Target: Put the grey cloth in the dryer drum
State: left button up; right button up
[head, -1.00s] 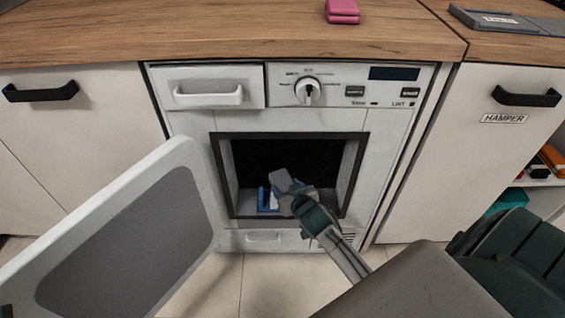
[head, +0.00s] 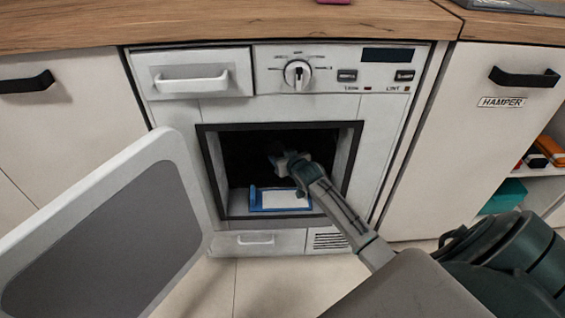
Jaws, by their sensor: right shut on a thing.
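The dryer (head: 225,110) stands under the counter with its door (head: 110,235) swung open to the left. Its drum opening (head: 213,170) is dark inside. My right gripper (head: 279,160) reaches through the opening from the lower right and is shut on the grey cloth. The cloth is hard to make out in the dark; the gripper and the shadow mostly hide it. A blue-rimmed white item (head: 280,199) lies on the drum floor, below and apart from my gripper. My left gripper is not in view.
A white drawer (head: 190,75) and a control knob (head: 298,74) are above the opening. The hamper front (head: 495,150) is to the right, beside an open shelf with a teal box (head: 503,196). The oak counter (head: 220,25) runs above.

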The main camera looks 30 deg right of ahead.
jog(key=shift+f, duration=1.4)
jog(key=o, duration=1)
